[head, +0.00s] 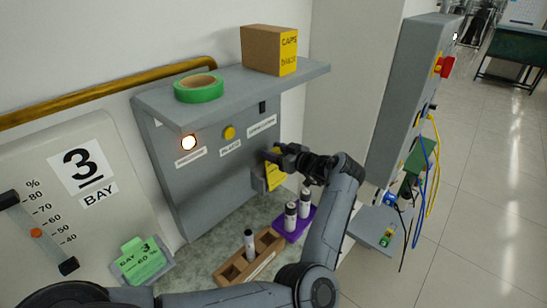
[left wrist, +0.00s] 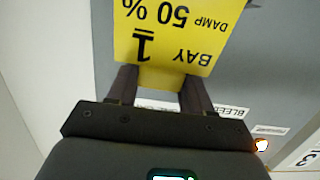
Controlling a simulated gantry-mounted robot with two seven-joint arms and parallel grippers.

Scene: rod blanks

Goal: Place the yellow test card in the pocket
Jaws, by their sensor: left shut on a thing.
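The yellow test card (head: 274,175) is in my left gripper (head: 274,156), at the lower right of the grey wall panel. In the left wrist view the card (left wrist: 175,35) reads "BAY 1 DAMP 50 %", upside down, and sits between the two dark fingers (left wrist: 158,78). My right gripper is not in view.
The panel (head: 205,185) has a lit lamp (head: 189,143) and a yellow button (head: 229,133). A shelf (head: 220,95) overhangs it. A green card (head: 140,262) is at the left.

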